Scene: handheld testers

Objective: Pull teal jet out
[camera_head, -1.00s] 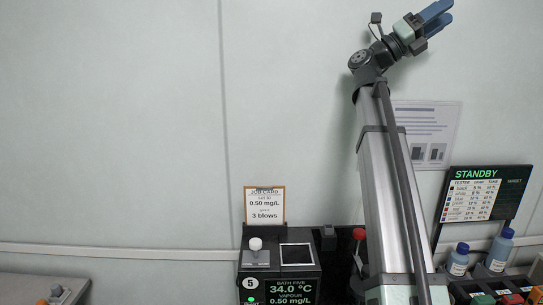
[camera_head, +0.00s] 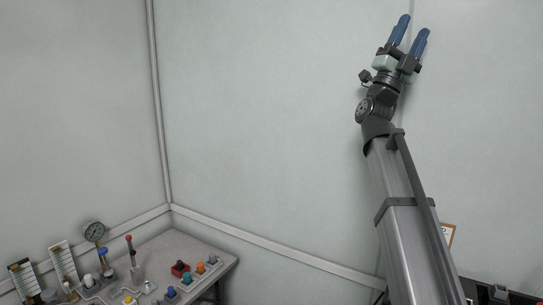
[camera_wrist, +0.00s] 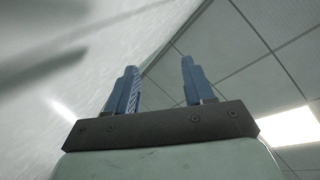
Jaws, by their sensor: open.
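A small teal-capped piece (camera_head: 200,267) stands in a row of coloured-topped pieces near the right end of the bench at lower left in the head view. It looks like the teal jet, but it is too small to make out fully. My gripper (camera_head: 413,26) is raised high against the wall at upper right, far from the bench. Its two blue fingers point up and are apart with nothing between them. The wrist view shows the open fingers (camera_wrist: 158,65) against wall and ceiling, with no task object.
Bare wall lies between bench and arm.

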